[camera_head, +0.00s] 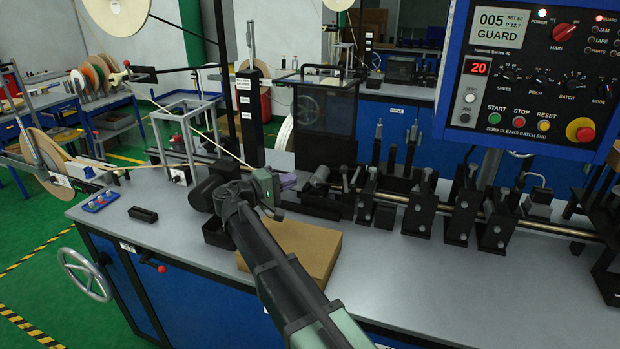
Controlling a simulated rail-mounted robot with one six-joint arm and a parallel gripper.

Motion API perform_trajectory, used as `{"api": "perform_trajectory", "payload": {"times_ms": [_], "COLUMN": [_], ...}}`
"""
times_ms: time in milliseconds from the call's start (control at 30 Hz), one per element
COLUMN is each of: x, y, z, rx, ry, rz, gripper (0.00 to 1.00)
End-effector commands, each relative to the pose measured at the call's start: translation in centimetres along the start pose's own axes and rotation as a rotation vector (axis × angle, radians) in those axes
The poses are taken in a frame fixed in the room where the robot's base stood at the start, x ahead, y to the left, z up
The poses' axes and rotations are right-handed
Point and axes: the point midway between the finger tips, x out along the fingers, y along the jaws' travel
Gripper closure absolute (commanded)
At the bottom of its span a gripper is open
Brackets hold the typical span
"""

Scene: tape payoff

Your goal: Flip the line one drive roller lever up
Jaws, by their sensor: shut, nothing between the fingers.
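My gripper (290,181) is over the machine bench, just left of a dark roller-like cylinder (320,177) on the black blocks. Its grey-purple fingertips are shut with nothing between them and point right. I cannot tell whether they touch the parts behind them. Several upright levers or pins stand along the line, one of them pale-topped (378,131). I cannot tell which part is the drive roller lever, or whether it is up or down. My arm and gripper hide part of the bench around the left end of the line.
A brown cardboard box (318,246) lies under my arm. A clear guard box (327,112) stands behind the line. A long metal rod (545,226) runs through black blocks to the right. The control panel (530,80) reads GUARD. The front bench top at right is clear.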

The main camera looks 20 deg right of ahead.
Motion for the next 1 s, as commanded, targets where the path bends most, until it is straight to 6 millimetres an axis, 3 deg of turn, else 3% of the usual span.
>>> {"api": "perform_trajectory", "payload": {"times_ms": [433, 500, 700, 1000], "x": [9.3, 10.1, 11.7, 11.9], "y": [-0.1, -0.1, -0.1, -0.1], "z": [0.1, 1.3, 2.8, 2.9], "rx": [0.000, 0.000, 0.000, 0.000], "ry": [-0.003, -0.003, -0.002, -0.001], "rz": [-0.001, -0.001, -0.001, -0.001], "gripper": [1.00, 1.00, 1.00, 1.00]}}
